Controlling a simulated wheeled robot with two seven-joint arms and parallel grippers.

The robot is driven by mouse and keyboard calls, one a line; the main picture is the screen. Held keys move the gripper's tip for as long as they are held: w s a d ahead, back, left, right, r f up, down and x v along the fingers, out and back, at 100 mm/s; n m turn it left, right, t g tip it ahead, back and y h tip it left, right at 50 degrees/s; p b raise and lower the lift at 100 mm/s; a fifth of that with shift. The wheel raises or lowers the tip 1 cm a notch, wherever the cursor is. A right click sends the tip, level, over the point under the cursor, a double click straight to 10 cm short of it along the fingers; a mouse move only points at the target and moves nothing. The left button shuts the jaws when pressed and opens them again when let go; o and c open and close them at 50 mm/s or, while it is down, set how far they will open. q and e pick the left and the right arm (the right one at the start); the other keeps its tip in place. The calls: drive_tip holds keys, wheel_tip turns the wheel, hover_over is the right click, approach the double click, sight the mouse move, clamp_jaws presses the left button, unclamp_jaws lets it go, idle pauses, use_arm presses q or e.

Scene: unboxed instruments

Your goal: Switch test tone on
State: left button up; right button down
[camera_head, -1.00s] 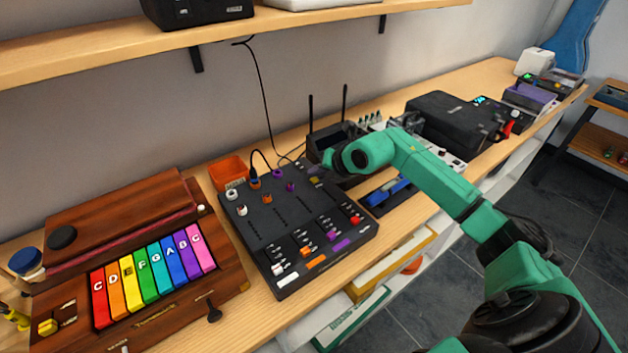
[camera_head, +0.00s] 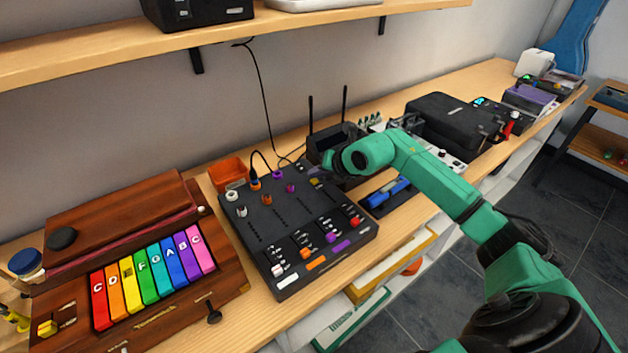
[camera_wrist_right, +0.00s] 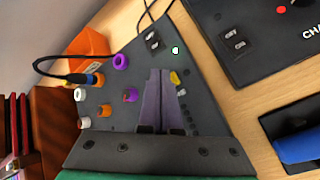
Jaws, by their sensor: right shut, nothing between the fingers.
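The black mixer panel (camera_head: 290,222) lies on the bench with white, orange and purple knobs and rows of sliders. My right gripper (camera_wrist_right: 160,72) is shut and empty, its fingertips over the far right corner of the panel. A small yellow switch or cap (camera_wrist_right: 176,78) sits right beside the fingertips in the wrist view; whether they touch it I cannot tell. A small pale-green light (camera_wrist_right: 175,50) shows near it. In the head view my right wrist partly hides this corner. My left gripper is not in view.
A wooden instrument with rainbow keys (camera_head: 150,275) stands left of the panel. An orange box (camera_head: 229,172) and a cable plugged into the panel (camera_head: 262,160) are behind it. A dark device with two antennas (camera_head: 322,140) stands close behind my wrist. A blue object (camera_head: 390,190) lies right.

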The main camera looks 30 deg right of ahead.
sight(317, 185)
idle(0.6)
drive_tip(key=shift+f+b, duration=0.45)
drive_tip(key=shift+f, duration=0.15)
idle(0.3)
drive_tip(key=shift+r, duration=0.75)
wheel_tip(317, 185, up, 6)
drive_tip(key=p, duration=0.4)
